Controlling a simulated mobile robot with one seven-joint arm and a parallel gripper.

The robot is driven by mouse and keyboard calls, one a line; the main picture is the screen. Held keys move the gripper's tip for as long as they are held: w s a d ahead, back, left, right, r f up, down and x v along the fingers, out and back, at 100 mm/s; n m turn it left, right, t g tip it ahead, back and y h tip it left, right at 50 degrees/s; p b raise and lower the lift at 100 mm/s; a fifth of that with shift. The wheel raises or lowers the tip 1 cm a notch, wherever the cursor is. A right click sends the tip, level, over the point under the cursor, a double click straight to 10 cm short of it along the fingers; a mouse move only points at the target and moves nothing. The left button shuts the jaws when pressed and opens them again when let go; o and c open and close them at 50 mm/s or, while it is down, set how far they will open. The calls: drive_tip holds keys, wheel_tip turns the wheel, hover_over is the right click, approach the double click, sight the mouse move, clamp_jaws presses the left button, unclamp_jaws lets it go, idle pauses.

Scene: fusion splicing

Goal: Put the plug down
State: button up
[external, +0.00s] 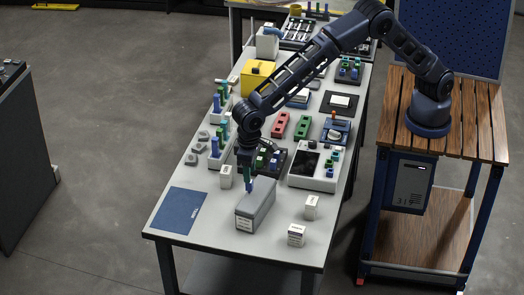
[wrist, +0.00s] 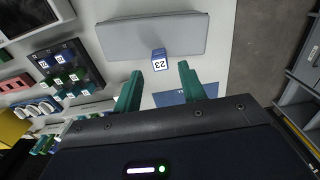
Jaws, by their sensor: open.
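The plug, a small blue block with a white "23" label (wrist: 159,62), shows in the wrist view at the near edge of a long grey box (wrist: 120,38). In the external view the plug (external: 250,187) is a small blue piece under my gripper, by the upper left edge of the grey box (external: 258,208). I cannot tell whether it rests on the box or beside it. My gripper (wrist: 160,78) has its green fingers apart, one on each side of the plug's line, with a gap to the plug visible. In the external view my gripper (external: 248,171) points down.
A blue mat (external: 180,211) lies at the table's near left corner. Small white boxes (external: 311,207), (external: 296,235) and (external: 226,176) stand around the grey box. A dark block tray (wrist: 68,70) and a grey-white device (external: 316,168) lie behind. The near table edge is clear.

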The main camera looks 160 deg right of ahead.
wheel_tip(320, 180, up, 7)
drive_tip(key=s+a+r+n+t, duration=0.1)
drive_tip(key=a+r+n, duration=0.3)
drive_tip(key=a+r, duration=1.1)
drive_tip(key=s+a+r+n+t, duration=0.1)
drive_tip(key=s+a+r+n, duration=0.2)
drive_tip(key=a, duration=0.7)
drive_tip(key=s+a+r+n, duration=0.1)
drive_tip(key=s+a+r, duration=0.3)
drive_tip(key=a, duration=0.5)
drive_tip(key=s+a+n+t, duration=0.1)
drive_tip(key=s+a+n, duration=0.4)
drive_tip(key=s+a, duration=1)
drive_tip(key=s+a+f+n, duration=0.2)
drive_tip(key=s+a, duration=0.2)
drive_tip(key=s, duration=0.3)
drive_tip(key=s+a+f+n+t, duration=0.1)
drive_tip(key=s+a+f+n, duration=0.1)
drive_tip(key=s, duration=0.5)
drive_tip(key=shift+a+f+n+t, duration=0.3)
drive_tip(key=shift+a+n, duration=0.2)
drive_tip(key=shift+a, duration=0.45)
drive_tip(key=shift+c, duration=1.1)
